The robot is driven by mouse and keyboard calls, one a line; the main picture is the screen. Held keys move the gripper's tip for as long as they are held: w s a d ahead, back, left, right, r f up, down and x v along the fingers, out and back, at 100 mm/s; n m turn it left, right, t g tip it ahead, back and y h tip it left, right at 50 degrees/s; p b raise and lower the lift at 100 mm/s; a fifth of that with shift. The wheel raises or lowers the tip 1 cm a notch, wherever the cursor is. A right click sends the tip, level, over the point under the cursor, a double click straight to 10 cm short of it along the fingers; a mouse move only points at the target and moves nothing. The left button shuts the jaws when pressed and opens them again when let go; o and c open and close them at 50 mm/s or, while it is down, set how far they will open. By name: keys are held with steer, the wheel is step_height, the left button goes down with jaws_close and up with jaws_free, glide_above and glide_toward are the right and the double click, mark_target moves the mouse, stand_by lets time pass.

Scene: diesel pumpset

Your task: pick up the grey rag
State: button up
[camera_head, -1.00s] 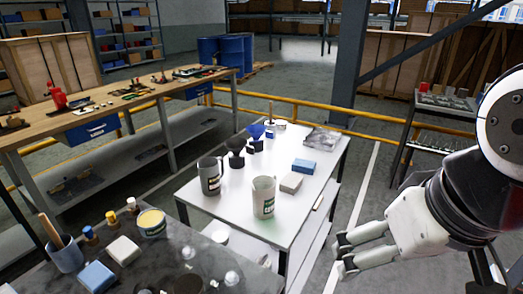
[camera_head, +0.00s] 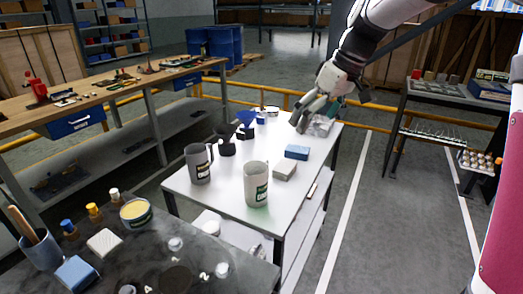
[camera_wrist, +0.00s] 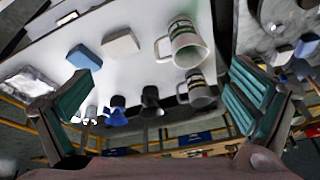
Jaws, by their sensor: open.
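The grey rag (camera_head: 322,128) lies crumpled at the far right corner of the white table (camera_head: 232,196). My gripper (camera_head: 308,116) is above that corner and partly covers the rag in the head view. In the wrist view my gripper (camera_wrist: 160,92) is open, with its green pads wide apart and nothing between them. The rag also shows in the wrist view (camera_wrist: 30,88), at the left edge, beyond the left finger and outside the jaws.
A dark bench (camera_head: 150,255) is in front. A shelf rack (camera_head: 440,95) stands at the right.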

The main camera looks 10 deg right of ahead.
steer(key=w+d+f+n+b, duration=0.2)
steer(key=w+f+n, duration=0.2)
steer(key=w+f, duration=0.95)
glide_above(285, 165)
steer(key=s+d, duration=0.1)
steer(key=shift+y, duration=0.3)
step_height(285, 165, down, 7)
steer(key=shift+d+r, duration=0.1)
steer(key=shift+d, duration=0.05)
steer(key=shift+s+x, duration=0.2)
steer(key=shift+x, duration=1.2)
steer(key=shift+s+x, duration=0.15)
steer(key=shift+x, duration=1.2)
steer(key=shift+d, duration=0.2)
steer(key=c, duration=1.3)
